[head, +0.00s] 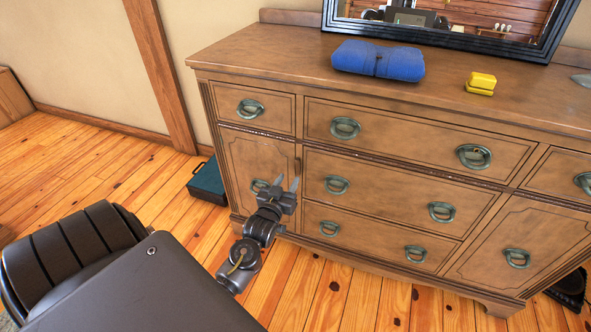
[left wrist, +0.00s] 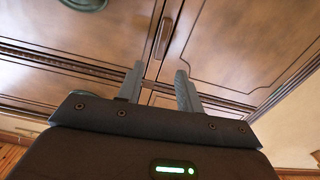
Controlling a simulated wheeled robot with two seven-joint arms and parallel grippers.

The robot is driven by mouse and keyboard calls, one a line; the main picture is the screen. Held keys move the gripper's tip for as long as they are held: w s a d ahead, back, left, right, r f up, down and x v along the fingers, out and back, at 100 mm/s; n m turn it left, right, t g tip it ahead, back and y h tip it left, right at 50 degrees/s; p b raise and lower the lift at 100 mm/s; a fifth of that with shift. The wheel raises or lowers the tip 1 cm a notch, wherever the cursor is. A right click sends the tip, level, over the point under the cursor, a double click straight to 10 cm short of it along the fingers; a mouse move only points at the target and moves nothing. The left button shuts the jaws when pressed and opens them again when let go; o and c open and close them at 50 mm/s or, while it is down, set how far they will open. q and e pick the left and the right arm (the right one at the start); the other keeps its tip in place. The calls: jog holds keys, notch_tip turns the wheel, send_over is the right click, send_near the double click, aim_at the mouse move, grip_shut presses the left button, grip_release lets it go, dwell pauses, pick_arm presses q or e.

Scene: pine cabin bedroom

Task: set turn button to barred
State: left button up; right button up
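The turn button (head: 298,167) is a small brown wooden bar on the dresser front, at the upright seam between the left cabinet door (head: 250,168) and the middle drawers. In the left wrist view the turn button (left wrist: 164,37) lies lengthwise along that seam, just beyond my fingertips. My left gripper (head: 287,184) is in front of the dresser, just below the button in the head view. In the left wrist view my left gripper (left wrist: 157,70) has its two fingers apart with nothing between them. My right gripper is not in view.
A blue folded bundle (head: 378,60) and a yellow object (head: 481,83) lie on the dresser top (head: 270,52), before a dark-framed mirror (head: 440,35). Ring handles, such as one (head: 337,185) on a middle drawer, stick out. A teal case (head: 207,182) stands on the floor left of the dresser.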

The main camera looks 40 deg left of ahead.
aim_at(297, 165)
pick_arm(q)
jog(key=x, duration=0.6)
jog(key=shift+f+b, duration=0.1)
jog(key=shift+b, duration=0.3)
jog(key=shift+w+a, duration=0.25)
jog(key=shift+w, duration=0.4)
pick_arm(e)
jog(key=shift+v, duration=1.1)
pick_arm(q)
jog(key=shift+c, duration=0.3)
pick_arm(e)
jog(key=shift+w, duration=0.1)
pick_arm(q)
grip_shut()
